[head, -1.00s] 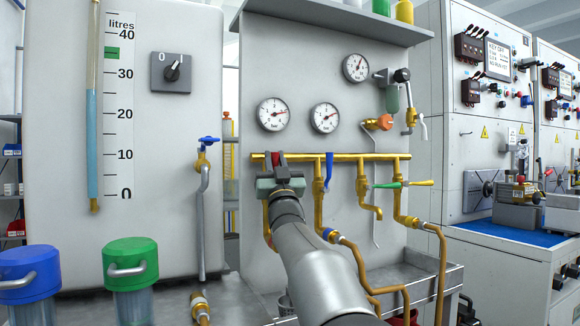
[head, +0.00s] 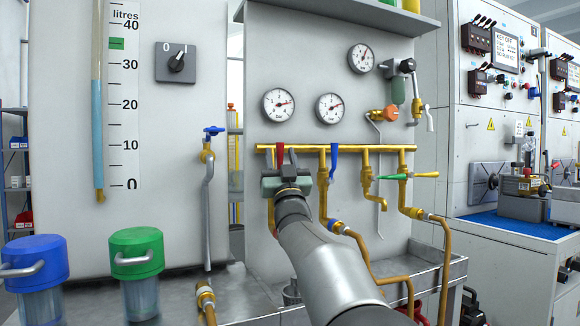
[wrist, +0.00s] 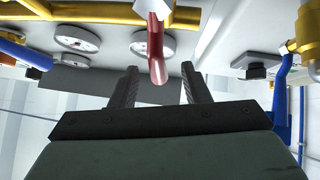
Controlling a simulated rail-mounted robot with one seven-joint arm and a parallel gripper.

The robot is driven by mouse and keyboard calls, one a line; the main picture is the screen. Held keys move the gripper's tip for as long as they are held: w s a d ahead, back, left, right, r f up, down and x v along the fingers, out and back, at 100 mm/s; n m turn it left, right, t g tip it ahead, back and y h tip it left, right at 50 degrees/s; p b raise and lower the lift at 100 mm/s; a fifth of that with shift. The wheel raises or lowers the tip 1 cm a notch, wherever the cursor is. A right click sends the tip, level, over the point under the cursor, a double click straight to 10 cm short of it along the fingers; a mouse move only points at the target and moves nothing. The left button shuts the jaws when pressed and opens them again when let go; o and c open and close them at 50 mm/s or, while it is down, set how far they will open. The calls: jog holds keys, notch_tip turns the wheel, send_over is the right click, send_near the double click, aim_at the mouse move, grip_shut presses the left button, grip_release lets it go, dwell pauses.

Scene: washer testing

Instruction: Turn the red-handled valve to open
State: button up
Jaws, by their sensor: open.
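The red valve handle (head: 280,152) hangs down from the left end of the yellow pipe (head: 345,149) in the head view. In the wrist view the red handle (wrist: 157,55) shows at the upper middle, its lower end lying between the two finger outlines with gaps on both sides. My gripper (head: 286,158) is open just below and in front of the handle, and nothing is gripped. Its two dark fingers (wrist: 159,70) point up in the wrist view. The valve body behind the handle is mostly hidden.
A blue handle (head: 334,162) hangs close to the right on the same pipe, and a green handle (head: 394,177) lies farther right. Pressure gauges (head: 278,105) sit above the pipe. Blue-lidded (head: 34,262) and green-lidded (head: 137,252) containers stand at the lower left.

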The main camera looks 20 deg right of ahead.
jog(key=shift+v, duration=1.15)
jog(key=s, duration=1.2)
jog(key=shift+a+f, duration=0.2)
jog(key=shift+a, duration=0.3)
jog(key=shift+s+p, duration=0.1)
jog(key=shift+p, duration=0.2)
